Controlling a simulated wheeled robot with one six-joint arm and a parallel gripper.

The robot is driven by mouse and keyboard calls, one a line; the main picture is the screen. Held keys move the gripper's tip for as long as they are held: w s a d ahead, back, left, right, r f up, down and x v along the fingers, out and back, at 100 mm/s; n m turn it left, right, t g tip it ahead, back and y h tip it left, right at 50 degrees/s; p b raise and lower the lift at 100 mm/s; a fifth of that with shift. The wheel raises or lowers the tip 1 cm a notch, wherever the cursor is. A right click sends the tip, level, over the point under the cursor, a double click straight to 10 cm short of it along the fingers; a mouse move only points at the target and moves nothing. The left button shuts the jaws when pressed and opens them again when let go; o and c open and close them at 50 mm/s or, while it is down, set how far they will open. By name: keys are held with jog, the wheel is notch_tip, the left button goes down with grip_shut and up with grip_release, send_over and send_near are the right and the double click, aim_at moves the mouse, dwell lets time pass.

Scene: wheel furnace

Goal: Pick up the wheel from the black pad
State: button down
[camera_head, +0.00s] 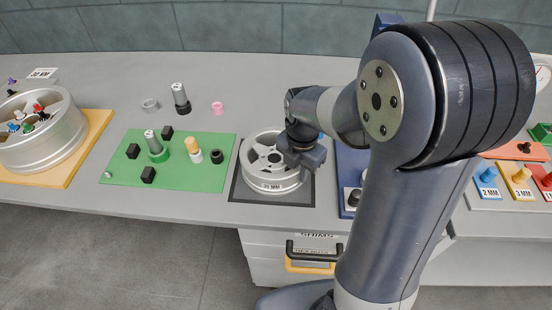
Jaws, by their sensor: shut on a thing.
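The silver wheel (261,172), marked "35 MM" on its side, is at the black pad (240,192) near the front edge of the bench. It looks level; I cannot tell whether it touches the pad or is slightly above it. My gripper (290,160) is at the wheel's right rim and is shut on it. The fingertips are mostly hidden by the gripper body and the wheel rim.
A green mat (208,178) with small black and metal parts lies left of the pad. A larger wheel (45,137) sits on a yellow board at far left. A blue panel (346,165) is close on the right. A drawer unit (262,250) stands below.

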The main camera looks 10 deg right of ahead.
jog(key=shift+w+r, duration=0.1)
jog(key=shift+r, duration=0.05)
jog(key=shift+r+p, duration=2.95)
jog(key=shift+r, duration=0.45)
jog(key=shift+a, duration=0.15)
